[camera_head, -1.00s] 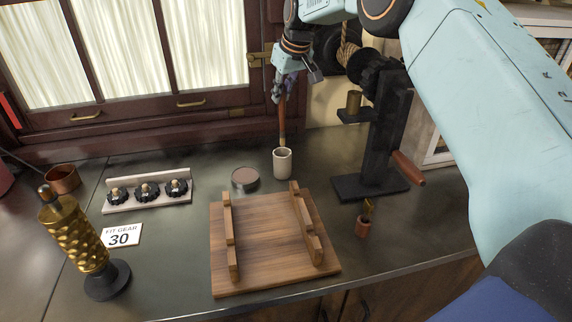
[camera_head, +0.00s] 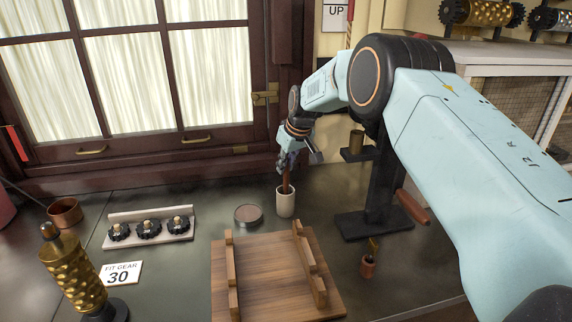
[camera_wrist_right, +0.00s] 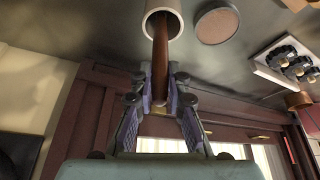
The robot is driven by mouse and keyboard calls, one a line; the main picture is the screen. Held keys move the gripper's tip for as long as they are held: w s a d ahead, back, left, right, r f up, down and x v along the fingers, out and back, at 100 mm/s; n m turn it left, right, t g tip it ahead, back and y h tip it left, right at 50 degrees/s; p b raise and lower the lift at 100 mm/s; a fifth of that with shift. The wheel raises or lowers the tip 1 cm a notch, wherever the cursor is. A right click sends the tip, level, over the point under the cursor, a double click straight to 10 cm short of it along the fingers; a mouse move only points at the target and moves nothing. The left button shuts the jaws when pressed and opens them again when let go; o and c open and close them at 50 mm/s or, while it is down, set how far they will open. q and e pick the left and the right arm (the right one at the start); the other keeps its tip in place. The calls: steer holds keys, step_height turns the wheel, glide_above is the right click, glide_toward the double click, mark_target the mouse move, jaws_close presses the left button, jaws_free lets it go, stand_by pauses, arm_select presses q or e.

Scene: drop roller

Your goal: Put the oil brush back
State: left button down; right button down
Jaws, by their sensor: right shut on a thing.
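The oil brush (camera_head: 287,182) has a reddish-brown handle and stands nearly upright, with its lower end inside a white cup (camera_head: 286,206). Its bristle end is hidden in the cup. My right gripper (camera_head: 287,164) is shut on the handle above the cup's rim. In the right wrist view the brush handle (camera_wrist_right: 161,55) runs from between the fingers (camera_wrist_right: 163,105) into the cup's mouth. I cannot tell whether the brush touches the cup's bottom. My left gripper is not in view.
A round shallow dish (camera_head: 248,215) lies left of the cup, and a wooden board with rails (camera_head: 268,280) in front. A black stand with a crank (camera_head: 375,222) is close on the right. A gear rack (camera_head: 150,235) stands left.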

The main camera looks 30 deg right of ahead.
steer(key=c, duration=1.8)
jaws_free()
steer(key=o, duration=0.5)
steer(key=shift+s+a+r, duration=0.2)
steer(key=shift+a, duration=0.05)
steer(key=shift+w+d+f, duration=0.1)
steer(key=shift+d, duration=0.1)
steer(key=v, duration=1.2)
